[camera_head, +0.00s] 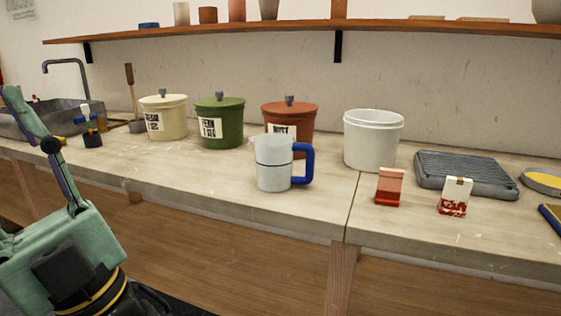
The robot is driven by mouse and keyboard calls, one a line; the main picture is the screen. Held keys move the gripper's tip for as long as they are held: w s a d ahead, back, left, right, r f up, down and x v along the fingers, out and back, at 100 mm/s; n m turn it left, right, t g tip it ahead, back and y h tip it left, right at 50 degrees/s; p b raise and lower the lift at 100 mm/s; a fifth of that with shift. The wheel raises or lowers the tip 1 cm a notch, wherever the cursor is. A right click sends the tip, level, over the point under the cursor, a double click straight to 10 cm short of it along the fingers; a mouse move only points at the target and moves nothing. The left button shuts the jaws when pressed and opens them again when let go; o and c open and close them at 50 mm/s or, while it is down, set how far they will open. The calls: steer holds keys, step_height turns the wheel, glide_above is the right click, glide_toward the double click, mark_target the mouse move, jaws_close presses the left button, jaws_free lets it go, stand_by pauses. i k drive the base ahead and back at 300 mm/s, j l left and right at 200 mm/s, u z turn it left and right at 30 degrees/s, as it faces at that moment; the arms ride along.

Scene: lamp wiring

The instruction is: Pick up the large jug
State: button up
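The large jug (273,165) stands upright on the wooden counter, near the middle of the head view. My arm (75,250) shows at the lower left, well apart from the jug. The end of the arm is out of the picture, so my gripper cannot be seen.
Behind the jug stand a cream (168,121), a green (222,124) and a red-brown bucket (291,112), all lidded. An open white bucket (371,142) is at its right. Small red-and-white items (389,187) and a grey ribbed tray (466,172) lie further right.

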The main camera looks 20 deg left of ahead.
mark_target(273, 152)
steer(key=i+l+u, duration=0.15)
steer(key=i+l, duration=0.6)
steer(key=l, duration=0.15)
